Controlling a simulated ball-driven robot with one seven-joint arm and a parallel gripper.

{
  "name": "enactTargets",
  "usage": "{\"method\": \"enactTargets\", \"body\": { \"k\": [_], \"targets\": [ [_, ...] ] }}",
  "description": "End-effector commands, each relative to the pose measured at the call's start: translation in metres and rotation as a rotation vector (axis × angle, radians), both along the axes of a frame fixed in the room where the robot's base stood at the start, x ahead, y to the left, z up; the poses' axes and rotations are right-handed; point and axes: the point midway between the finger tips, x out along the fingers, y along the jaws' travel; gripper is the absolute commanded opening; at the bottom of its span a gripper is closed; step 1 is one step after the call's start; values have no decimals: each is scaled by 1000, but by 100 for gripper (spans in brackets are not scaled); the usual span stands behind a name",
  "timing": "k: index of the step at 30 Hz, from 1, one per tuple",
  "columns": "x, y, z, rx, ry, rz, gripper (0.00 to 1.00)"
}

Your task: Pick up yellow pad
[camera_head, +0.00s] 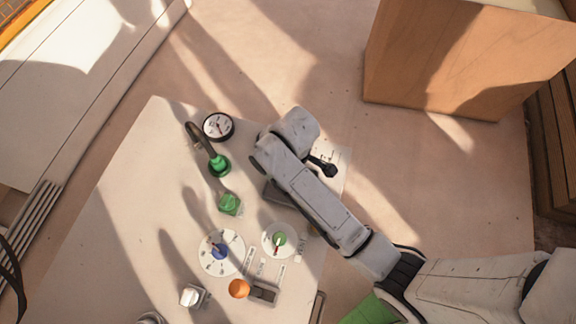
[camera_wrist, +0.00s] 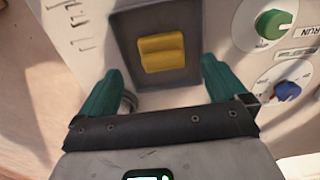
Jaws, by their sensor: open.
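The yellow pad (camera_wrist: 162,53) shows in the wrist view, lying on a dark square recess or plate (camera_wrist: 126,24) in the pale panel. My gripper (camera_wrist: 160,75) is open, with one teal finger on each side of the pad's lower part in the picture. The fingers look apart from the pad, with nothing between them that they grip. In the head view my arm covers this spot, and the pad is hidden there.
The pale panel (camera_head: 130,200) also carries a gauge (camera_head: 217,126), a green-based lever (camera_head: 219,165), a green block (camera_head: 229,204), a blue-knob dial (camera_head: 220,251), a green-knob dial (camera_head: 279,240) and an orange knob (camera_head: 238,289). A large wooden box (camera_head: 450,60) stands at upper right.

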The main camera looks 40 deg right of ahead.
Motion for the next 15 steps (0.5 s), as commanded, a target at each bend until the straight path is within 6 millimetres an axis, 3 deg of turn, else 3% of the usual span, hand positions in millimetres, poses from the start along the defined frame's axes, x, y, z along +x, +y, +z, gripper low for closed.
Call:
{"method": "enactTargets", "body": {
  "k": [8, 15],
  "targets": [
    [1, 2, -21, 0, 1, -1, 99],
    [4, 6, -54, -1, 3, 0, 99]
  ]
}}
